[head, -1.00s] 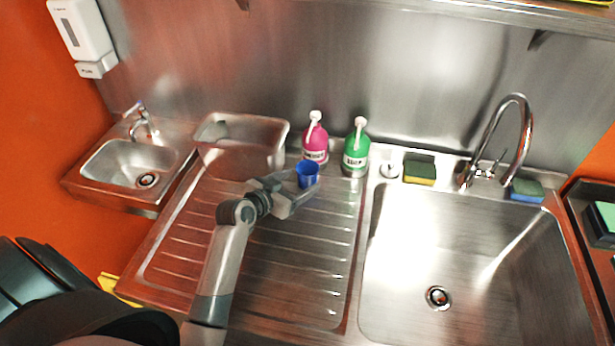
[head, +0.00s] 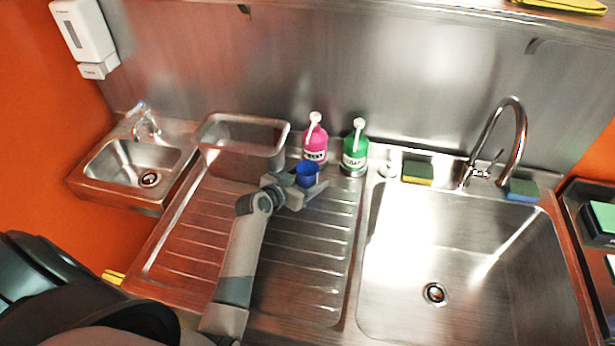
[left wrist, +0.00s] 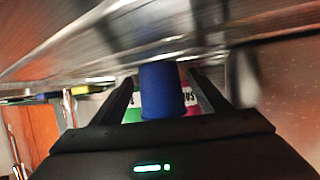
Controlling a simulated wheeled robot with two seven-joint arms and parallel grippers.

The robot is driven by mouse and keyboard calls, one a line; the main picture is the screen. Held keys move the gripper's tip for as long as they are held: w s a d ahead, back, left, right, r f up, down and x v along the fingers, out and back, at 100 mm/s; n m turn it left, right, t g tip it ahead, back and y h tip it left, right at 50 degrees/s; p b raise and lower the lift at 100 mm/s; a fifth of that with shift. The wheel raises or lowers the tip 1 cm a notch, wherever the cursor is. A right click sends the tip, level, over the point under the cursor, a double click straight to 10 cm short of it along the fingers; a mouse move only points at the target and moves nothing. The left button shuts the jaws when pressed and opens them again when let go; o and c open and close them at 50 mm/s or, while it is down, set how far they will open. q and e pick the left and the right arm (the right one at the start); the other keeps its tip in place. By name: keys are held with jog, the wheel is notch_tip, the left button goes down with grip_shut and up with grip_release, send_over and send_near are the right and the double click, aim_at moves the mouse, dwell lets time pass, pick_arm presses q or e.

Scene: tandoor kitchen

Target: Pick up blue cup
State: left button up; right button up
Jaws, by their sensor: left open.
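The blue cup (head: 307,174) stands upright on the ribbed drainboard, in front of the pink bottle. My left gripper (head: 303,184) reaches it from the lower left, with its fingers on either side of the cup. In the left wrist view the blue cup (left wrist: 162,90) sits between the two dark fingers of the open left gripper (left wrist: 168,92). I cannot tell whether either finger touches it. My right gripper is not in view.
Pink (head: 315,143) and green (head: 355,149) pump bottles stand close behind the cup. A steel tub (head: 243,145) is at the back left of the drainboard (head: 200,240). The large sink (head: 470,250) with a curved tap (head: 520,130) lies to the right.

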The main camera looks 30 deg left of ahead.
pick_arm(q)
jog(key=c, duration=1.2)
jog(key=shift+s+r+b, duration=0.1)
jog(key=shift+r+b, duration=0.15)
jog(key=shift+b, duration=0.15)
jog(key=shift+c, duration=0.2)
jog(key=shift+s+r, duration=0.1)
jog(key=shift+r+b, duration=1.1)
jog(key=shift+r, duration=1.85)
jog(key=shift+s+d+r, duration=0.1)
jog(key=shift+s+r, duration=0.05)
jog(key=s+d+b, duration=0.1)
jog(key=s, duration=0.4)
jog(key=s+d+b, duration=0.1)
jog(key=s+b, duration=0.1)
jog(key=s, duration=0.3)
jog(key=s+d+b, duration=0.1)
jog(key=s, duration=0.4)
jog(key=shift+d+b, duration=0.3)
jog(key=shift+d, duration=0.1)
jog(key=shift+s+d+b, duration=0.2)
jog(key=shift+s+d, duration=0.05)
jog(key=shift+s, duration=0.65)
jog(key=shift+s+d+b, duration=0.2)
jog(key=shift+s+d, duration=0.05)
jog(key=shift+s, duration=0.65)
jog(key=shift+r, duration=0.1)
